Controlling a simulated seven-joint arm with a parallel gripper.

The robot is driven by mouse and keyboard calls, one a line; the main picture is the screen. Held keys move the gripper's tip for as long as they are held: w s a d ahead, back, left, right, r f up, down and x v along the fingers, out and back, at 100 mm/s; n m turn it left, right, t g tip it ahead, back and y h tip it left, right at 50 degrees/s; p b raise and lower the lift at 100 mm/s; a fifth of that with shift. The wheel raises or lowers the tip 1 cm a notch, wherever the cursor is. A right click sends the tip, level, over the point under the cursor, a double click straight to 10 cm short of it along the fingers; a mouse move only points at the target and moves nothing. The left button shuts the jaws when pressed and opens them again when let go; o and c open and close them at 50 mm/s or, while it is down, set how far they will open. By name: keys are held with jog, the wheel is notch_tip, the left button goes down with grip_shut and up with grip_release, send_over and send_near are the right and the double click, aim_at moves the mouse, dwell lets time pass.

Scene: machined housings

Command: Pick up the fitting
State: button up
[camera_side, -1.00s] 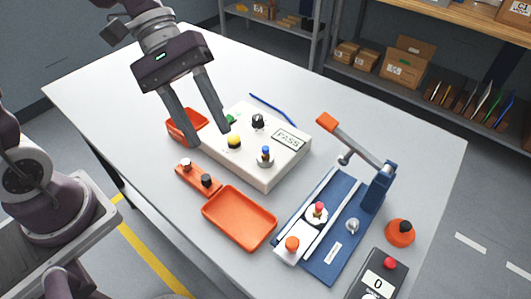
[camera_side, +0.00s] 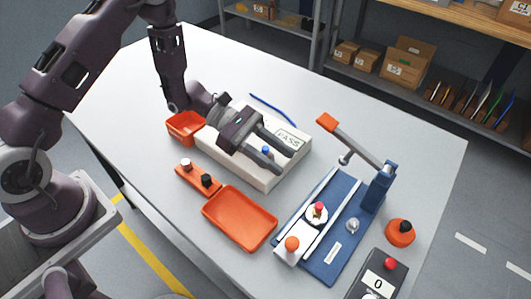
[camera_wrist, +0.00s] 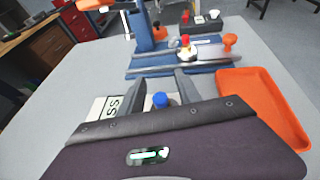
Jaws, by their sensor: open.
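A small fitting with a blue top (camera_side: 266,151) stands on the white box marked PASS (camera_side: 262,183). My gripper (camera_side: 286,161) is open and reaches low and nearly level across the box, with one finger on each side of the blue top. In the wrist view the blue top (camera_wrist: 160,100) shows between the two fingers (camera_wrist: 158,79), with gaps on both sides. The fitting's lower body is mostly hidden by the gripper. I cannot tell whether a finger touches it. My gripper hides the other parts on the box.
An orange tray (camera_side: 240,218) lies empty in front of the box. A blue press fixture (camera_side: 330,255) with a red-topped part (camera_side: 318,209) stands right. An orange bin (camera_side: 184,135) is left of the box, an orange two-part holder (camera_side: 194,180) in front.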

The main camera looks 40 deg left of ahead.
jog(key=shift+c, duration=0.4)
grip_shut()
notch_tip(320, 180, up, 10)
dwell(0.3)
